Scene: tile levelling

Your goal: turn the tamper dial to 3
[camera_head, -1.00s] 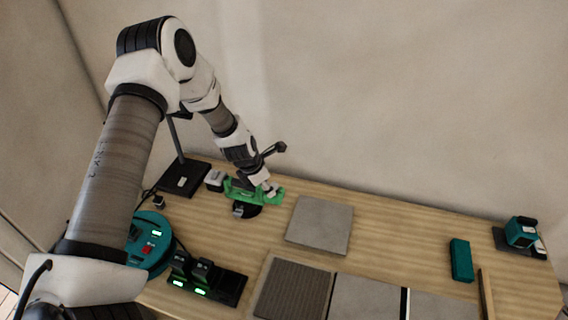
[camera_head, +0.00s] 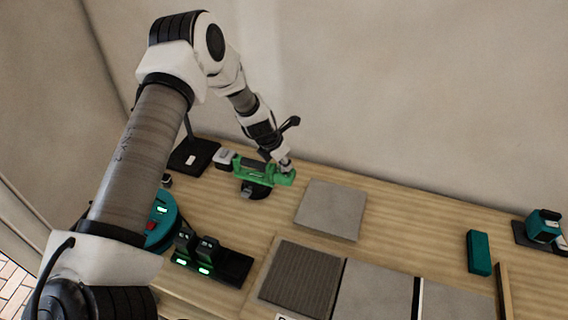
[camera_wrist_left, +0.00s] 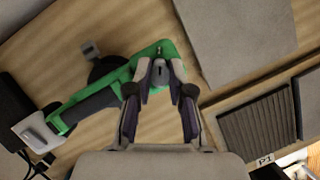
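The tamper is a green and black power tool (camera_head: 250,171) lying at the back left of the bench; it also fills the left of the left wrist view (camera_wrist_left: 92,105). A small grey knob (camera_wrist_left: 160,73), which looks like its dial, sits at its green end. My left gripper (camera_head: 286,164) is directly over that end. In the left wrist view the two fingertips (camera_wrist_left: 161,80) stand apart, one on each side of the knob. Whether they touch it cannot be seen. The dial's numbers are not legible. My right gripper is out of view.
A black stand base (camera_head: 190,158) is left of the tamper. A loose grey tile (camera_head: 331,209) lies to its right. A charger with green lights (camera_head: 228,266), laid tiles (camera_head: 375,292), a teal block (camera_head: 479,252) and a teal device (camera_head: 543,226) are elsewhere on the bench.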

